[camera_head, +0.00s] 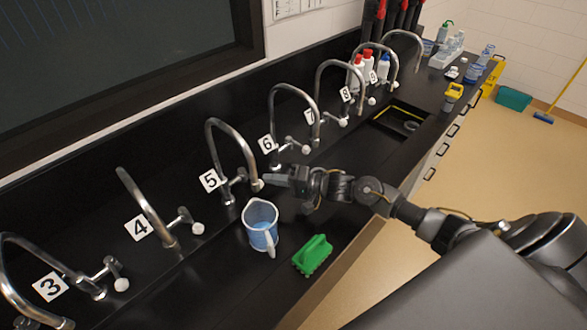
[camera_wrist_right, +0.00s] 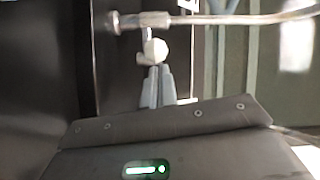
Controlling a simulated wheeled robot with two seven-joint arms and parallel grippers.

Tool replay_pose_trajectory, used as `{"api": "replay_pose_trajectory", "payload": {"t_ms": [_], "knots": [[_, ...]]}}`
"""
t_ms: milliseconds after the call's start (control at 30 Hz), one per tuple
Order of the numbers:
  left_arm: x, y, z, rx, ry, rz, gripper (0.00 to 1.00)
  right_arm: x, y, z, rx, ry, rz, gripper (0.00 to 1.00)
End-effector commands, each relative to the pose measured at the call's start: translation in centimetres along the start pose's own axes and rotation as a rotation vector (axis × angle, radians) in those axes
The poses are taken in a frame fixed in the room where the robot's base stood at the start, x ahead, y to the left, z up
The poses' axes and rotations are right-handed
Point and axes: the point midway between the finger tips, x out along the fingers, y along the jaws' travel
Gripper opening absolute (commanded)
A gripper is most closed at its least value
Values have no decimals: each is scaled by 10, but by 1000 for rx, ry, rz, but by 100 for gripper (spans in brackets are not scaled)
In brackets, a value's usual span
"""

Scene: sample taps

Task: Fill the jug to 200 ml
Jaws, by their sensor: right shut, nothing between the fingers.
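The jug (camera_head: 262,226) is clear with a bluish lower part. It stands upright on the black counter, below and in front of tap 5 (camera_head: 232,142). I cannot read its scale or the exact level, and I make out no stream of water. My right gripper (camera_head: 270,181) is shut and empty, its fingertips at the white knob of tap 5, above the jug. In the right wrist view the shut fingers (camera_wrist_right: 159,88) point at the white knob (camera_wrist_right: 156,50); whether they touch it is unclear. My left gripper is not in view.
Similar taps line the wall, with tap 4 (camera_head: 148,210) to the left and tap 6 (camera_head: 296,105) to the right. A sink (camera_head: 402,119) and bottles (camera_head: 357,73) are farther back. The counter's front left is clear.

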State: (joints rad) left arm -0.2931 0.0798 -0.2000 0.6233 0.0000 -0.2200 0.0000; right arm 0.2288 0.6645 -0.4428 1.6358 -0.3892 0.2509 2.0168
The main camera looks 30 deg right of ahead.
Motion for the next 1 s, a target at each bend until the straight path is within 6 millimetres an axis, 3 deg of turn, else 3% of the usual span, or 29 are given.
{"api": "replay_pose_trajectory", "payload": {"t_ms": [433, 667, 733, 1000], "knots": [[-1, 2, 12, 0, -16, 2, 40, 0, 0, -1, 1, -6, -1, 0], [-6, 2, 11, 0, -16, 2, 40, -15, -2, -34, -2, -2, -1, 0], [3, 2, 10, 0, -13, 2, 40, -31, 5, -30, 0, -6, 2, 0], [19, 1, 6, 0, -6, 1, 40, -91, 2, -26, -1, 0, 2, 0]]}}
